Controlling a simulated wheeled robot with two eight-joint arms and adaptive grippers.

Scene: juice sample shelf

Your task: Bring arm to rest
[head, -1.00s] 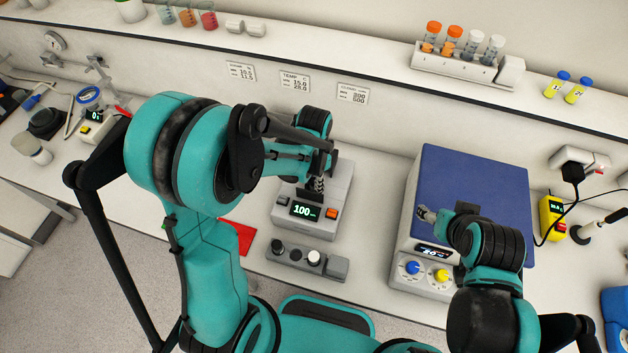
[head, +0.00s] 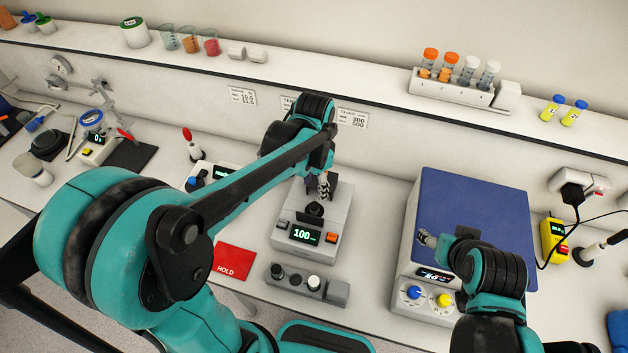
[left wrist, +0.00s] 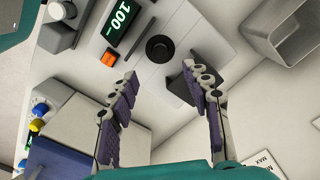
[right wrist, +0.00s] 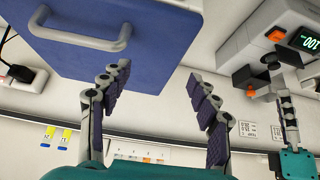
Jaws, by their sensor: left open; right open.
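My left gripper (head: 324,186) is open and empty above the white device (head: 333,215) with the green "100" display. In the left wrist view its spread fingers (left wrist: 163,82) have nothing between them, with the device's round black part (left wrist: 160,48) beyond. My right gripper (head: 428,238) hangs over the front of the blue-topped box (head: 475,200). In the right wrist view its fingers (right wrist: 160,82) are apart and empty, and the box's blue top with its handle (right wrist: 80,40) shows beyond them. My left arm's links cover part of the bench.
A small block with knobs (head: 337,292) and a red HOLD card (head: 234,262) lie near the bench's front edge. The shelf behind holds a tube rack (head: 450,88), yellow vials (head: 574,116) and beakers (head: 189,44). A yellow device (head: 553,238) stands right of the box.

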